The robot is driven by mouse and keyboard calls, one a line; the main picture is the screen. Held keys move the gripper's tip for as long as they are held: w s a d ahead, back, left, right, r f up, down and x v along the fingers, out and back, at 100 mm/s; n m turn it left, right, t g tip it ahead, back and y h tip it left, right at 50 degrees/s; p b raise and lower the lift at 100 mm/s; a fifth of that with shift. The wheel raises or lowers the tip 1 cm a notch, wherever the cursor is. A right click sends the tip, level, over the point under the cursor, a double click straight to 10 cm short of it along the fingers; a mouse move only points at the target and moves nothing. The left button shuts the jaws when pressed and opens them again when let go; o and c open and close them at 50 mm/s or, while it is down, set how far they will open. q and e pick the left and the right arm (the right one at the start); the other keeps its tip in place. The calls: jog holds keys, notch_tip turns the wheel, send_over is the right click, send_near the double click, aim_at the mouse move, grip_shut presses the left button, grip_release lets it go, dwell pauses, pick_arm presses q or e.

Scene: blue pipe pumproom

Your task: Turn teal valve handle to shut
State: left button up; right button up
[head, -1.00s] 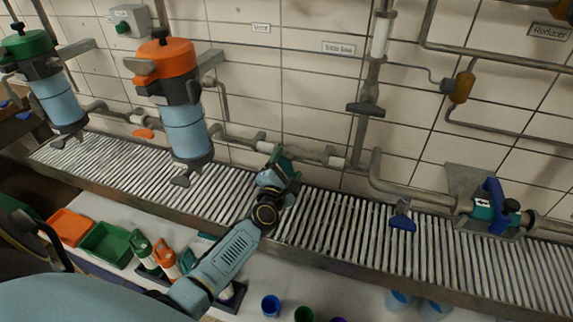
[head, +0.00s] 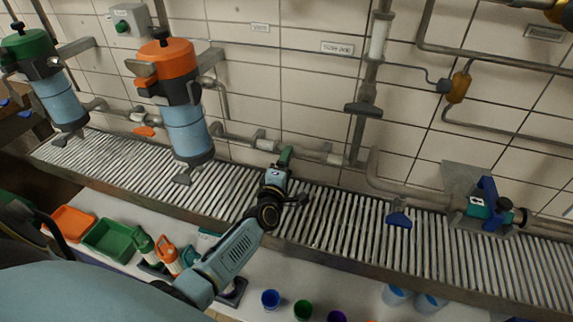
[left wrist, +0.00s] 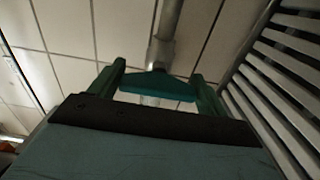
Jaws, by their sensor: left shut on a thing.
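The teal valve handle (left wrist: 160,86) sits on the grey pipe, between the two green fingers of my left gripper (left wrist: 158,74) in the left wrist view. In the head view my left gripper (head: 285,160) reaches up to the wall pipe, in the middle above the slatted grating. It is shut on the teal handle, which is mostly hidden there by the gripper. My right gripper is not in view.
The slatted grating (head: 345,215) runs below the pipes. A blue valve handle (head: 398,219) and a blue-handled teal valve (head: 487,205) are to the right. An orange-topped filter (head: 185,110) stands left. Bottles and cups (head: 270,299) stand in front.

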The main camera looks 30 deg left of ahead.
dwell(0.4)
pick_arm(q)
jog(key=o, duration=1)
jog(key=p+v, duration=0.1)
jog(key=v, duration=1.2)
jog(key=shift+s+p, duration=0.2)
jog(key=shift+p, duration=0.1)
jog(key=shift+f, duration=0.1)
